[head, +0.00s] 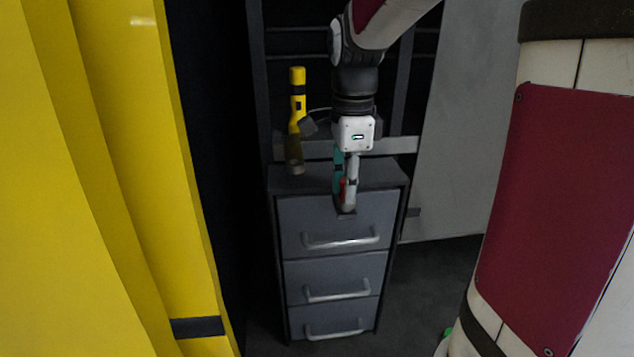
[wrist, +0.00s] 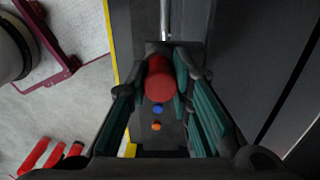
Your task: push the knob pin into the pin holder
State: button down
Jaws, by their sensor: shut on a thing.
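The knob pin shows as a round red knob (wrist: 159,80) between my fingers in the wrist view. In the head view it is a small patch of red (head: 343,188) at my fingers. My gripper (head: 347,201) points down at the front top edge of the grey drawer cabinet and is shut on the knob. It also shows in the wrist view (wrist: 162,84), with teal finger pads on both sides of the knob. A small dark block (head: 347,214) at the cabinet edge, under my fingers, may be the pin holder. The pin's shaft is hidden; I cannot tell how deep it sits.
The grey cabinet (head: 333,268) has three drawers with bar handles. A yellow torch-like object (head: 297,103) stands on its top, left of my gripper. A large yellow panel (head: 120,180) fills the left. Small blue (wrist: 158,109) and orange (wrist: 156,127) dots lie below the knob.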

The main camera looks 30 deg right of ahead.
jog(key=shift+r, duration=0.1)
jog(key=shift+r+p, duration=2.1)
jog(key=shift+r, duration=0.8)
jog(key=shift+r+p, duration=1.3)
jog(key=shift+r, duration=0.75)
